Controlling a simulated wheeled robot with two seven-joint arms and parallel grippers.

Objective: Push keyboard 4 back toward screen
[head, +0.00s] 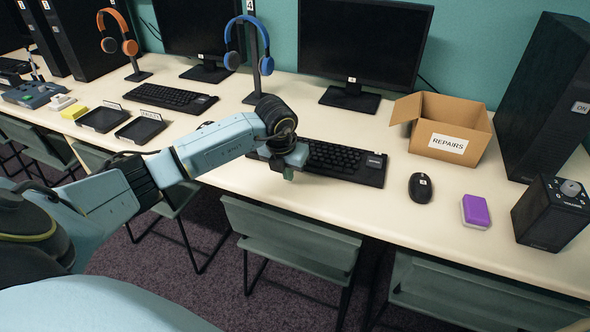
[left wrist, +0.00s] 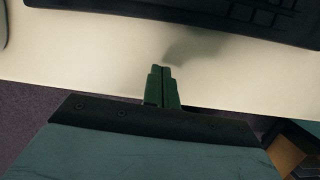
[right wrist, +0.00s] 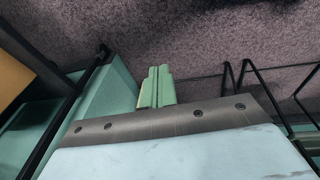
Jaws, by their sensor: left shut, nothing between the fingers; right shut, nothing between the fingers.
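A black keyboard (head: 345,161) lies on the white table in front of a black screen (head: 362,38). A small label is on the screen's lower edge, and a 4 tag stands on the headphone stand to its left.
A black mouse (head: 420,187), a purple block (head: 475,211) and a black box with a knob (head: 550,212) lie right of the keyboard. The REPAIRS carton (head: 447,127) stands behind the mouse. Blue headphones (head: 248,45) hang left of the screen. Chairs (head: 290,232) line the front edge.

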